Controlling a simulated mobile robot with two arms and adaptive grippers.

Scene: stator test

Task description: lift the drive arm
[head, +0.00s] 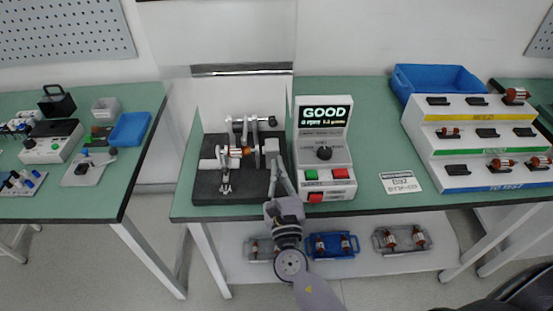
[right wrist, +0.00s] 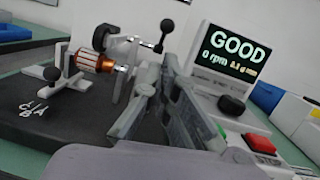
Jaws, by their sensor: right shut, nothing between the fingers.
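The test stand (head: 210,188) is a dark base with white and grey supports. A copper-and-white rotor (head: 240,152) lies across its supports; it also shows in the right wrist view (right wrist: 93,60). The drive arm, with a black ball knob (head: 272,121), is at the back right of the stand; the knob also shows in the right wrist view (right wrist: 168,26), by a dark wheel (right wrist: 104,38). My right gripper (head: 275,165) is shut and empty at the stand's right side, in front of the knob. Its fingers (right wrist: 160,80) partly hide the stand. My left gripper is out of view.
A control box (head: 323,160) reading GOOD and 0 rpm stands close right of my right gripper. Further right are a label card (head: 400,182), a tiered rack (head: 480,140) with rotors and a blue bin (head: 435,78). Trays sit on the shelf below.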

